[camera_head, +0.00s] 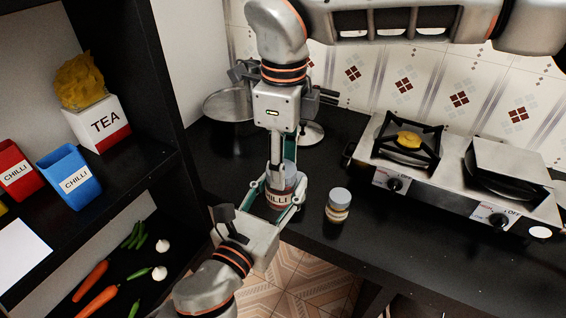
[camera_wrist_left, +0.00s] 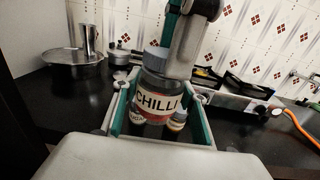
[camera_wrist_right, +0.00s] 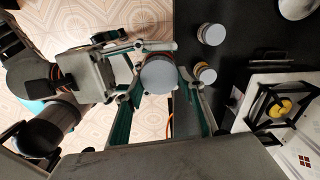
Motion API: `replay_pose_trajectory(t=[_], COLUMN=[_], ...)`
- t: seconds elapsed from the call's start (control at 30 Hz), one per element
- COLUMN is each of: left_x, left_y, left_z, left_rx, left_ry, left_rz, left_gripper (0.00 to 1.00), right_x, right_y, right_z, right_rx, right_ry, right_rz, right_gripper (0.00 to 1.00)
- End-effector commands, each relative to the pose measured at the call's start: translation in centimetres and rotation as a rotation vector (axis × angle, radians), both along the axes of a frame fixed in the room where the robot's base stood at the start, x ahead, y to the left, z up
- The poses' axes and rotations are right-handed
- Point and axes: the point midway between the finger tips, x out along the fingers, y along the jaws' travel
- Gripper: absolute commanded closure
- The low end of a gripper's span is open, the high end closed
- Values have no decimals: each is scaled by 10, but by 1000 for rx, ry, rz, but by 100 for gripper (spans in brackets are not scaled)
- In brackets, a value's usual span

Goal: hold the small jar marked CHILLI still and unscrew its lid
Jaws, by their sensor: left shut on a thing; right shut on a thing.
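The jar's label faces the left wrist view (camera_wrist_left: 157,103). My right gripper (camera_head: 284,163) reaches down from above and is shut on the lid; its fingers flank the round lid top in the right wrist view (camera_wrist_right: 159,76). The lid appears seated on the jar. The fingers partly hide the lid in the head view.
Another small jar (camera_head: 338,205) stands close to the right on the black counter. A two-burner stove (camera_head: 440,182) is further right, and a metal pan (camera_head: 228,104) is behind. A dark shelf (camera_head: 150,165) with tins and vegetables is at the left.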

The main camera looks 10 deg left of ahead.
Motion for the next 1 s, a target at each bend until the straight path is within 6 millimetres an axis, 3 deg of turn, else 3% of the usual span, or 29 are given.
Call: replay_pose_trajectory(t=[0.8, 1.0], left_x=[0, 0], left_y=[-1, 0], left_z=[0, 0], left_rx=[-1, -1], left_ry=[-1, -1], left_rz=[-1, -1], left_gripper=[100, 100], right_x=[6, 6], right_y=[4, 5], right_z=[1, 1], right_rx=[0, 1], right_ry=[1, 2], right_rz=[1480, 1760], right_gripper=[87, 87])
